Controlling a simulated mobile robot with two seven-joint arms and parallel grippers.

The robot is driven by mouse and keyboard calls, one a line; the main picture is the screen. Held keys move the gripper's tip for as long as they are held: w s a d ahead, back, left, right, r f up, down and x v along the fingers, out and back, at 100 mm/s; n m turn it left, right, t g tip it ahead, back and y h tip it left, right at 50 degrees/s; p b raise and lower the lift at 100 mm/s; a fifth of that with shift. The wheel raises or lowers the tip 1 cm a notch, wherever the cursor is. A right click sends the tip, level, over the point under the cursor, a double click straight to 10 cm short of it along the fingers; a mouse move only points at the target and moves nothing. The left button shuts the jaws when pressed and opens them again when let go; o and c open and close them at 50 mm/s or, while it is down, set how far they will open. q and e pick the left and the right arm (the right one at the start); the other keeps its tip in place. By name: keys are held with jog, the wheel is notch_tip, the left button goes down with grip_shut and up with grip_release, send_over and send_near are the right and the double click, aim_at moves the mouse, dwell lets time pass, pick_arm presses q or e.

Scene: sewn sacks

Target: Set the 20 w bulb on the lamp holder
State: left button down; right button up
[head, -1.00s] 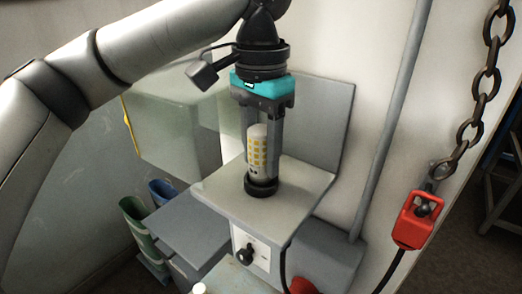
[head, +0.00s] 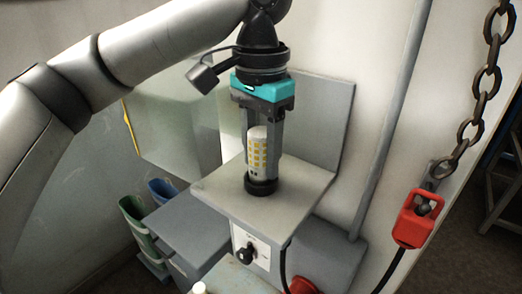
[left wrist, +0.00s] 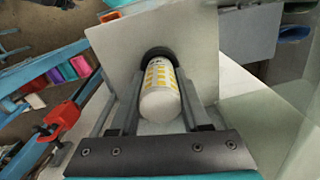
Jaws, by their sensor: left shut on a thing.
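The bulb (head: 258,152), white with yellow patches, stands upright at the black lamp holder (head: 261,186) on the grey shelf. In the left wrist view the bulb (left wrist: 160,97) lies between the two fingers, its base end at the black ring of the lamp holder (left wrist: 160,53). My left gripper (head: 261,165) comes from above and is shut on the bulb, with a finger on each side. The fingers hide part of the bulb, and I cannot tell how deep its base sits in the holder. My right gripper is not in view.
The grey shelf (head: 222,193) has a back plate (head: 325,115) behind the holder. Below it is a panel with a black knob (head: 245,254). A chain (head: 481,103) with a red block (head: 418,218) hangs at the right. Bins (head: 138,219) stand at the lower left.

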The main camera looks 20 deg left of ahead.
pick_arm(q)
jog(key=shift+f, duration=0.25)
jog(key=c, duration=0.7)
grip_release()
jog(key=shift+o, duration=0.2)
jog(key=shift+r, duration=5.5)
